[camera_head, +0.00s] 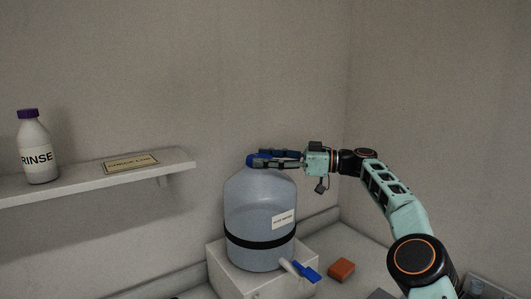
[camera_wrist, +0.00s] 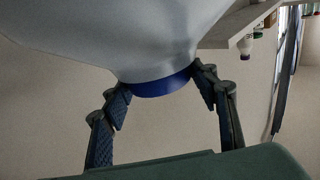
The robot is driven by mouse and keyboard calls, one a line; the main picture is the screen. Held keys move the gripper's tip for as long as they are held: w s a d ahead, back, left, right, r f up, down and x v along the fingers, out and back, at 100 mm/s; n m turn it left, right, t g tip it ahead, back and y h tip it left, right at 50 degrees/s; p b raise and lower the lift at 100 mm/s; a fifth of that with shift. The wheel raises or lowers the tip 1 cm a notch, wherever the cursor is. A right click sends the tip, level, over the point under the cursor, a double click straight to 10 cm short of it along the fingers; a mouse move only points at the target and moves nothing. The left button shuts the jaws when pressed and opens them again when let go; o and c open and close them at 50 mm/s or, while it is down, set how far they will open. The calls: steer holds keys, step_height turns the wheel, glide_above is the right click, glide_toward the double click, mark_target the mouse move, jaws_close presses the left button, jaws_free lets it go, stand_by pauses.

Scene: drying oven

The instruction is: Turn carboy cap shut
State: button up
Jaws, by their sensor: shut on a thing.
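The carboy (camera_head: 258,205) is a large translucent blue-grey bottle with a black band and a white label. It stands upright on a white block at the lower middle of the head view. Its blue cap (camera_head: 251,160) sits on the neck at the top, partly hidden by the fingers. In the wrist view the cap shows as a blue ring (camera_wrist: 160,86) against the pale carboy body (camera_wrist: 120,35). My gripper (camera_head: 268,158) reaches in level from the right and is shut on the cap, one finger on each side. How tightly the cap is seated cannot be seen.
A white block (camera_head: 222,273) carries the carboy, with a blue-handled spigot (camera_head: 306,271) at its front. A reddish-brown block (camera_head: 341,269) lies to the right. Walls close in behind.

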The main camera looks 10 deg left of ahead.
steer(key=shift+s+a, duration=0.1)
stand_by(0.3)
steer(key=o, duration=1.2)
steer(key=shift+c, duration=0.2)
steer(key=d, duration=0.7)
steer(key=shift+w+d, duration=0.3)
steer(key=shift+w, duration=0.05)
